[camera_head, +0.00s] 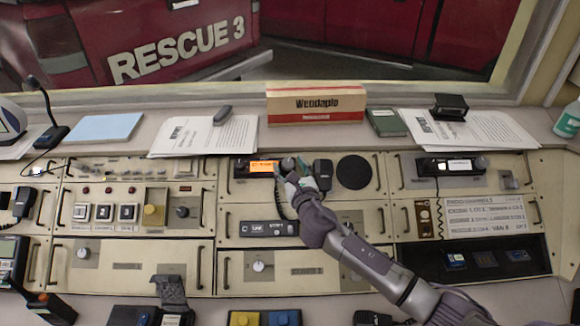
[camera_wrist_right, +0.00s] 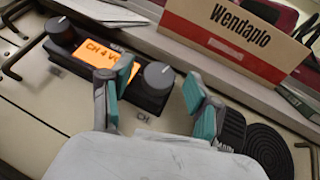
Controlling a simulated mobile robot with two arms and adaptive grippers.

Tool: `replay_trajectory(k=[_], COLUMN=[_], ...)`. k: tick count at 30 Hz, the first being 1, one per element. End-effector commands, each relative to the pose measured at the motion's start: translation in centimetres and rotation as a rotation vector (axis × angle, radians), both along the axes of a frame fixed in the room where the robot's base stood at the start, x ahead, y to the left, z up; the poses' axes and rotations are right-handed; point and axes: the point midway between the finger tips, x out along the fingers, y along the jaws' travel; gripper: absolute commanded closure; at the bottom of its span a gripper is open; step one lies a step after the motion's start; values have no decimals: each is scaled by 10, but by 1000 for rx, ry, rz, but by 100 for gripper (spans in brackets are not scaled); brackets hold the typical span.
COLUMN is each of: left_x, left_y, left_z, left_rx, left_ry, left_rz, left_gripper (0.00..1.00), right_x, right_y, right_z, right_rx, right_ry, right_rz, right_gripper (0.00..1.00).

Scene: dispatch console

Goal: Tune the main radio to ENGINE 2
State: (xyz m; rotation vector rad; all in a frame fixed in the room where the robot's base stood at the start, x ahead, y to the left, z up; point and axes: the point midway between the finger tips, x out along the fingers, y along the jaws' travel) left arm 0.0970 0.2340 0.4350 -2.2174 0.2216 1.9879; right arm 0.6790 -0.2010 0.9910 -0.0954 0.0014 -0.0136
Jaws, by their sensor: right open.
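The main radio (camera_head: 263,167) is a black unit with an orange display in the upper middle of the console. In the right wrist view its display (camera_wrist_right: 104,62) starts with "CH 4"; the rest is partly hidden by a finger. One dark knob (camera_wrist_right: 60,28) is left of the display and another knob (camera_wrist_right: 158,75) is right of it. My right gripper (camera_head: 297,180) is at the radio's right end. In the wrist view the open fingers (camera_wrist_right: 155,88) stand on either side of the right knob, with gaps visible; contact is not clear. My left gripper is not in view.
A hand microphone (camera_head: 323,170) and a round black speaker (camera_head: 354,172) are right of the radio. A channel card (camera_head: 486,212) is on the right panel, its text too small to read. A "Wendaplo" box (camera_head: 316,104) stands on the ledge behind. A second radio (camera_head: 452,165) is farther right.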

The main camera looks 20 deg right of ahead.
Motion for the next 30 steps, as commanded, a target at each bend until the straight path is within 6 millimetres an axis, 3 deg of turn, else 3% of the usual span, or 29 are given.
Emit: replay_trajectory(k=[6, 17, 30], left_x=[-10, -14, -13], left_y=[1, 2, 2], left_z=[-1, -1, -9], left_rx=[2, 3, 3], left_ry=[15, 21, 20], left_rz=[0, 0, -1], left_gripper=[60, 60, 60], right_x=[0, 0, 0], right_y=[0, 0, 3], right_z=[0, 0, -3], right_rx=[0, 0, 60], right_ry=[0, 1, -15], right_rz=[0, 0, -90], right_gripper=[39, 99, 99])
